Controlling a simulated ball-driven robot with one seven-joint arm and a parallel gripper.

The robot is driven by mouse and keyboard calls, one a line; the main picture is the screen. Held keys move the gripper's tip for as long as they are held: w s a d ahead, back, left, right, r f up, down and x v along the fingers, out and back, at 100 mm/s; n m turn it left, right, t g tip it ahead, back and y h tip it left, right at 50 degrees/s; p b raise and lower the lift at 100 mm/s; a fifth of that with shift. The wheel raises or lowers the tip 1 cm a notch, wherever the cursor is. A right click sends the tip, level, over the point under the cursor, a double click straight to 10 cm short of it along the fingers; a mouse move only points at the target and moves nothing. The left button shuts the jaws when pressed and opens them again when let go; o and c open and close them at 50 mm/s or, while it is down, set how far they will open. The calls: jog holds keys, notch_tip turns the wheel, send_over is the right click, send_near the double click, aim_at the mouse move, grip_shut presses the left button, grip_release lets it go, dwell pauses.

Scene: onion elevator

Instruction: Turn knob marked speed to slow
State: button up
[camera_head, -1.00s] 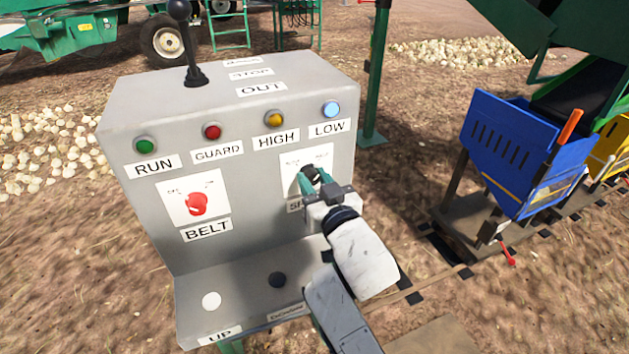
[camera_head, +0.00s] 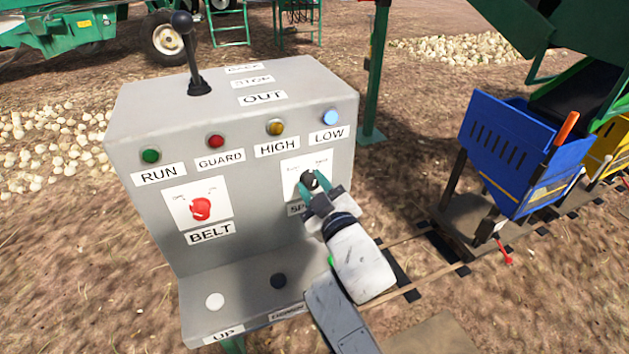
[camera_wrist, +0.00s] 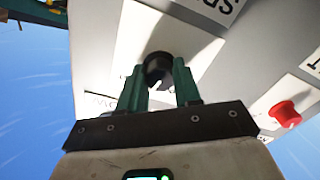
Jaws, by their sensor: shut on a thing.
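The black speed knob (camera_head: 309,180) sits on a white plate (camera_head: 294,169) on the right of the grey console front. It also shows in the wrist view (camera_wrist: 158,68), between the two green fingers. My gripper (camera_head: 312,187) is shut on the knob, with one finger on each side. The label below the plate (camera_head: 296,209) is partly hidden by my gripper; only its first letters show. The small words on the plate are too small to read surely, so I cannot tell the knob's setting.
A red BELT knob (camera_head: 201,208) is left of the plate. Green, red, yellow and blue lamps line the console (camera_head: 140,105) above, and a black joystick (camera_head: 190,60) stands on top. White and dark buttons sit on the lower shelf. A blue crate (camera_head: 520,150) stands to the right.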

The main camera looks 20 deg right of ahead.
jog(key=n+p, duration=0.3)
jog(key=n, duration=0.2)
jog(key=shift+r+n, duration=0.1)
jog(key=shift+n, duration=0.3)
jog(key=n+p, duration=0.2)
jog(key=n, duration=0.3)
jog(key=shift+n, duration=0.4)
jog(key=shift+f, duration=0.2)
jog(key=o, duration=1.1)
jog(key=shift+c, duration=0.2)
jog(key=shift+s, duration=0.1)
jog(key=s, duration=1)
jog(key=shift+s, duration=0.3)
